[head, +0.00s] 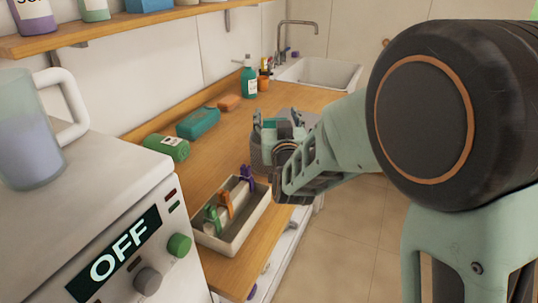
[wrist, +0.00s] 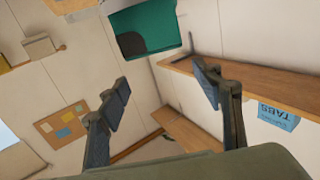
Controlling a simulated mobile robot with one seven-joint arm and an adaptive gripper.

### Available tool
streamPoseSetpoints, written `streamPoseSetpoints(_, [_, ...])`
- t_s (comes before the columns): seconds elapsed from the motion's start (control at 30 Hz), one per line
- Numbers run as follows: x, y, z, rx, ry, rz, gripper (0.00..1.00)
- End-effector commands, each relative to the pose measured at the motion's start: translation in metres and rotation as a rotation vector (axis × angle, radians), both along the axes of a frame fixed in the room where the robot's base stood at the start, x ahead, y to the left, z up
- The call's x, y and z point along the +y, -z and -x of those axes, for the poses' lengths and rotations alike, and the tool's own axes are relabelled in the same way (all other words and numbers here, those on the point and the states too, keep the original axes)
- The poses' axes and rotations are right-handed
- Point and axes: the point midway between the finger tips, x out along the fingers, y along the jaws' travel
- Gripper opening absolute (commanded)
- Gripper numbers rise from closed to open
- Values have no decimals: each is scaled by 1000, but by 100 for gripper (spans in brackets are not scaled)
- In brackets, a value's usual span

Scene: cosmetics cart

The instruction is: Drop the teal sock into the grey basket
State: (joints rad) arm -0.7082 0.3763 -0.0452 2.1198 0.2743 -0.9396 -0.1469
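My gripper (head: 277,122) is raised over the counter, partly hidden by its own links in the head view. In the wrist view its fingers (wrist: 163,80) are wide apart with nothing between them. A teal, block-like bundle (head: 198,122) lies on the counter, left of my gripper and apart from it; I cannot tell for sure that it is the sock. A grey rounded shape (head: 311,118), perhaps the grey basket, shows behind my gripper and is mostly hidden. The inside of it is not visible.
A pale tray (head: 236,238) with coloured clips stands in front. The sink (head: 318,74) is at the far end; a machine reads OFF.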

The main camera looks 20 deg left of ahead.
Motion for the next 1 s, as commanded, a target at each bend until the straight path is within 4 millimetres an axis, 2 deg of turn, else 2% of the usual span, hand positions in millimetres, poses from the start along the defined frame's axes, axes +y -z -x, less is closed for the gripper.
streamPoseSetpoints(0.07, [0, 0, 0, 0, 0, 0, 70])
streamPoseSetpoints(0.47, [-3, -1, 7, 0, -1, -1, 70])
streamPoseSetpoints(0.57, [-8, 0, 18, 1, -1, 0, 70])
streamPoseSetpoints(1.0, [-43, -1, 91, 0, -1, 0, 70])
